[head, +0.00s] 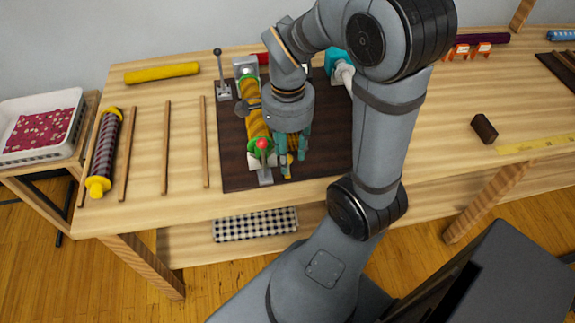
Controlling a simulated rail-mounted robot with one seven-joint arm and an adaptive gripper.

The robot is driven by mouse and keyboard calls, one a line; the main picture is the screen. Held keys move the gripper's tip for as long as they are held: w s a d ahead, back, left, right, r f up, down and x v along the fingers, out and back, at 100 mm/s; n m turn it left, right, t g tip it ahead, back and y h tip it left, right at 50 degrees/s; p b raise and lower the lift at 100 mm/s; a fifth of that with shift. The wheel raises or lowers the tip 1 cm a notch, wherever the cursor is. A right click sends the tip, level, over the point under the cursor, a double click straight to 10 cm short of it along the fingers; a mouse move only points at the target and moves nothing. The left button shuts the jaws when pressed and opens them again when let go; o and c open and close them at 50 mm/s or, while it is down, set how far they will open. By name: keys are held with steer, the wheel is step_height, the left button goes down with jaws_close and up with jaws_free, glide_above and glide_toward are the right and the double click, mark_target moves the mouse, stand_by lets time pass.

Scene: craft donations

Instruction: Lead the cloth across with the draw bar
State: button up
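An orange patterned roll of cloth (257,121) lies between green end pieces on a holder on the dark brown board (234,168). A red knob (262,144) is at its near end. My gripper (291,162) points down just right of the roll's near end, with teal fingers low over the board. A bit of orange-yellow shows between the fingers, but I cannot tell whether they grip it. I cannot pick out the draw bar with certainty; my gripper and arm hide part of the board.
Thin wooden strips (167,148) and a dark roll with yellow ends (104,152) lie left. A yellow roll (162,73) lies behind them. A brown block (484,129) sits right. The table between board and block is mostly clear.

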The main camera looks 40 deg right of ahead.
step_height(320, 180, down, 4)
steer(key=shift+f+b, duration=0.1)
steer(key=shift+b, duration=0.2)
steer(key=shift+c, duration=0.2)
jaws_close()
stand_by(0.3)
stand_by(0.4)
